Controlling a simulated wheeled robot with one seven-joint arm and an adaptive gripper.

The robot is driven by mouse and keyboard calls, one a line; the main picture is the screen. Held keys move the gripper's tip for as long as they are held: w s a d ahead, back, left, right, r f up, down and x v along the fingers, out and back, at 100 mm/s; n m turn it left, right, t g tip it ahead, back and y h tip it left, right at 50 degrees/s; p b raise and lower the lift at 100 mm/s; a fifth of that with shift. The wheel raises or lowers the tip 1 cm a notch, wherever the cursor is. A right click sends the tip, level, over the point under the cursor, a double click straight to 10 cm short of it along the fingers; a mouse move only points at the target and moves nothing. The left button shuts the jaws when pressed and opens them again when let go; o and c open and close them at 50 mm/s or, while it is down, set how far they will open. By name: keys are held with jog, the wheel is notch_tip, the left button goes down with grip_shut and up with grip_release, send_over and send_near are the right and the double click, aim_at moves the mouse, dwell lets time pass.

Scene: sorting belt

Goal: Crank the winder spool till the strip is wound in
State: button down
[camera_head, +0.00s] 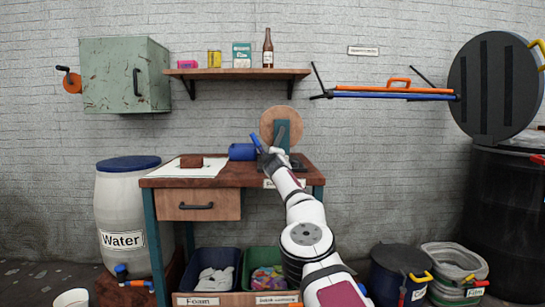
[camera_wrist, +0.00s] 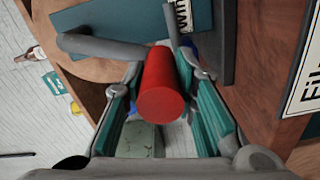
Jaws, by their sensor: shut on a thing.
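The winder spool stands at the back right of the wooden workbench, with a round wooden disc (camera_head: 268,118) and a teal upright (camera_head: 282,136). The disc also shows in the wrist view (camera_wrist: 90,70), with a grey crank arm (camera_wrist: 95,47) across it. A red cylindrical handle (camera_wrist: 162,85) sits between my teal finger pads. My gripper (camera_wrist: 158,82) is shut on this handle; it also shows in the head view (camera_head: 265,150), in front of the spool. The handle is hidden in the head view. I cannot make out the strip clearly.
The workbench (camera_head: 228,177) holds a paper sheet (camera_head: 175,168) with a brown block (camera_head: 191,162) and a blue container (camera_head: 242,152). A shelf (camera_head: 238,73) with small goods hangs above. A water barrel (camera_head: 125,205) stands left; bins (camera_head: 400,270) stand right.

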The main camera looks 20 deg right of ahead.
jog(key=shift+a, duration=0.15)
dwell(0.5)
jog(key=c, duration=1.3)
grip_release()
jog(key=shift+w, duration=0.1)
